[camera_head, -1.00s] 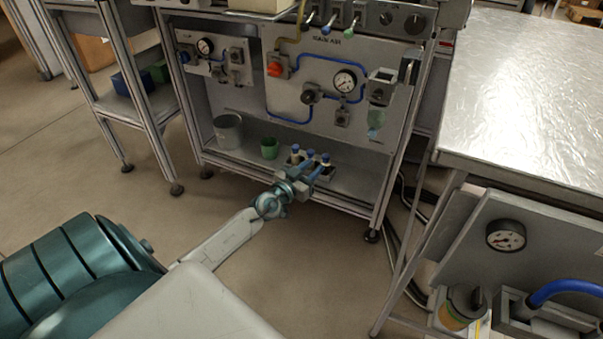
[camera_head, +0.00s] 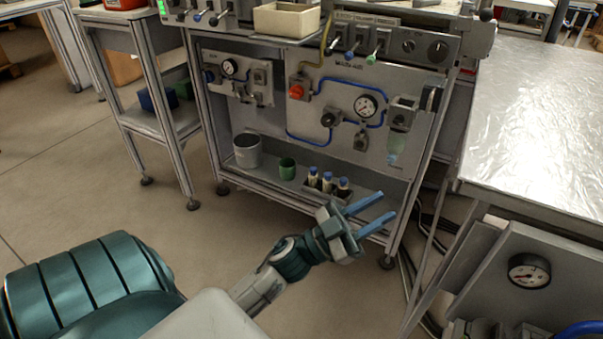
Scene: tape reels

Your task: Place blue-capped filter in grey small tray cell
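My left gripper (camera_head: 388,204) is in front and to the right of the tray, fingers pointing right. Its two blue fingers are apart with nothing between them. The gripper body hides part of the shelf front below the filters. My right gripper is not in view.
A panel with a gauge (camera_head: 365,105) and blue hoses rises behind. A bench post (camera_head: 412,205) stands right of my gripper. A metal-topped table (camera_head: 530,130) is at right.

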